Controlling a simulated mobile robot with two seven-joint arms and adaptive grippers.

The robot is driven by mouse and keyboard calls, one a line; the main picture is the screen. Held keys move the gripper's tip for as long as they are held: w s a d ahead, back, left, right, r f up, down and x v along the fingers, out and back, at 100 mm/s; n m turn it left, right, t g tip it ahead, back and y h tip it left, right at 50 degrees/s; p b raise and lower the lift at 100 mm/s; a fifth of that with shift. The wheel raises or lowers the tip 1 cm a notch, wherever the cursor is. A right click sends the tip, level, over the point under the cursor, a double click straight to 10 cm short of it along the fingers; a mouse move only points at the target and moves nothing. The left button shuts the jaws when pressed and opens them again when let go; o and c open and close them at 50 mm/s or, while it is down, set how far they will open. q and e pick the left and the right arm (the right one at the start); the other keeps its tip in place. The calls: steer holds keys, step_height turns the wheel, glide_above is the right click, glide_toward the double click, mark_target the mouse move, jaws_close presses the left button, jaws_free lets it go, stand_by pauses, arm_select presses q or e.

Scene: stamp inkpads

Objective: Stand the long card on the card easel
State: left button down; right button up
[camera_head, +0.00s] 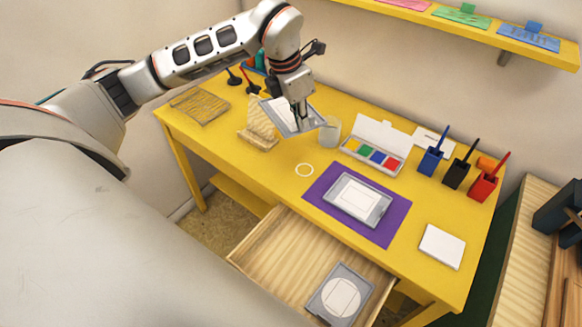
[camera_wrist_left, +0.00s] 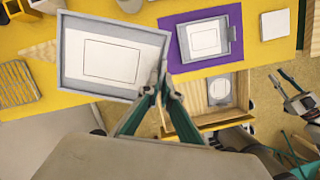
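My left gripper (camera_head: 299,122) is shut on the right edge of a grey-framed plate with a white face and a thin rectangle outline; the plate also shows in the left wrist view (camera_wrist_left: 105,62). It is held tilted above the table, close to the wooden card easel (camera_head: 260,125). I cannot tell if it touches the easel. A blank white card (camera_head: 442,246) lies flat at the table's front right. I cannot tell which of these is the long card. My right gripper (camera_wrist_left: 298,100) shows at the right of the left wrist view, its opening unclear.
A grey tray (camera_head: 357,199) holding a white card lies on the purple mat (camera_head: 318,187). The open drawer (camera_head: 290,255) holds a grey plate with a circle. A cup (camera_head: 330,131), paint box (camera_head: 372,150), wire rack (camera_head: 200,105) and brush holders (camera_head: 457,173) stand around.

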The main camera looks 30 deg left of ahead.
arm_select(q)
step_height(320, 180, down, 20)
steer(key=shift+r+p, duration=0.1)
steer(key=shift+p, duration=0.2)
steer(key=shift+f, duration=0.2)
steer(key=shift+f, duration=0.35)
steer(key=c, duration=2.7)
jaws_free()
steer(key=shift+f, duration=0.1)
steer(key=o, duration=0.4)
